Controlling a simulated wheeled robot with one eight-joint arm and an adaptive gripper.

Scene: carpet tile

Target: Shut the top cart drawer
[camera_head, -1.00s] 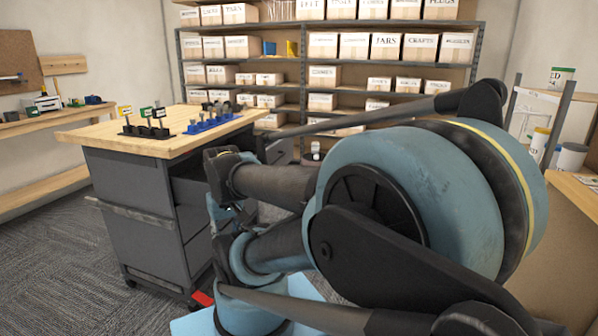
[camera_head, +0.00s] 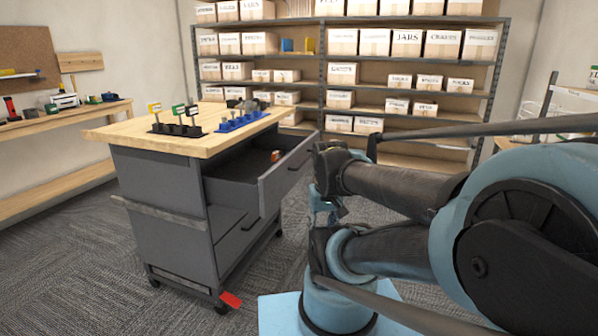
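The grey cart (camera_head: 160,205) has a light wooden top and stands left of centre. Its top drawer (camera_head: 289,174) is pulled well out toward the right, with its front panel apart from the cart body. A small orange-red item (camera_head: 275,156) lies inside it. The lower drawers (camera_head: 236,240) look shut. My blue and black arm fills the right side.
Tool holders (camera_head: 178,128) and a blue rack (camera_head: 243,121) stand on the cart top. A red piece (camera_head: 231,299) shows by the cart's wheel. Shelves with boxes (camera_head: 358,42) line the back wall; a workbench (camera_head: 60,115) stands left. Carpet (camera_head: 80,265) is clear at front left.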

